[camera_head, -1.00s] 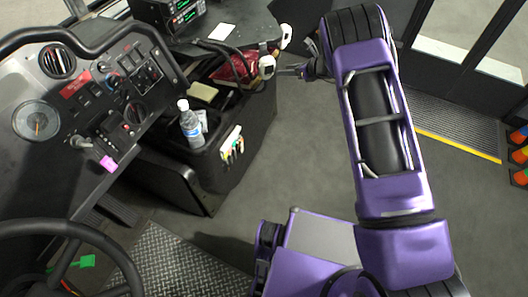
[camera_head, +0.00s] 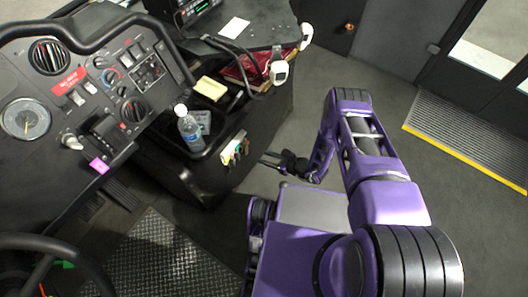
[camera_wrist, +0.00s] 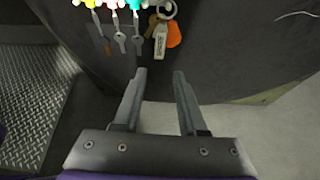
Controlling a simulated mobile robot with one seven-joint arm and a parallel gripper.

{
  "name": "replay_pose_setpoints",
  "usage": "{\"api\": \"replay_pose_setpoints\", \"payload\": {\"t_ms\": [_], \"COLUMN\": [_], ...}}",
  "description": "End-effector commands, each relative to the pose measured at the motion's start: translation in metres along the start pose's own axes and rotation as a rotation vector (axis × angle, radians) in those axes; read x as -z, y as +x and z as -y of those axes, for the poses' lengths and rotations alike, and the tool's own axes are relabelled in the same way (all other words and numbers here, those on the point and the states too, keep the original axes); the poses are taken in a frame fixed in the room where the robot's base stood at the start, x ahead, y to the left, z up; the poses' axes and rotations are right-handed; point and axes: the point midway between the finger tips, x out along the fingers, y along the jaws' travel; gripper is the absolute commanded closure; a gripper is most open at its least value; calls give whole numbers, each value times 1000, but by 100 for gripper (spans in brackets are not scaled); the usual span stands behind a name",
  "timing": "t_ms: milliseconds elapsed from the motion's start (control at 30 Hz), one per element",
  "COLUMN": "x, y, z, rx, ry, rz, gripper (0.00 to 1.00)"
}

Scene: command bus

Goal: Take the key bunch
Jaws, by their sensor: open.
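A key bunch (camera_wrist: 159,38) hangs on a metal ring against the dark console side at the top of the wrist view. It has a brass key, a whitish tag and an orange tag. Several silver keys (camera_wrist: 121,40) with yellow, red and teal heads hang just left of it. In the head view the hanging keys (camera_head: 234,150) show small on the console's right side. My gripper (camera_wrist: 159,82) is open and empty, its fingertips pointing at the console below the key bunch and apart from it. In the head view my gripper (camera_head: 271,161) is right of the keys.
The black console (camera_head: 262,128) holds a water bottle (camera_head: 190,130), a yellow block (camera_head: 211,88) and a red item (camera_head: 246,68). The steering wheel (camera_head: 60,250) and dashboard are at the left. Grey floor lies open right of the console.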

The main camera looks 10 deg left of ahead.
Motion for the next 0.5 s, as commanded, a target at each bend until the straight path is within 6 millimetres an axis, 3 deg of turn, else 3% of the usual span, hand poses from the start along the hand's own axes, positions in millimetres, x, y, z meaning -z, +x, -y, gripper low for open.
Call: {"api": "replay_pose_setpoints", "payload": {"t_ms": [500], "x": [3], "y": [43], "z": [-1], "rx": [-1], "ry": [-4], "rz": [0], "gripper": [59]}}
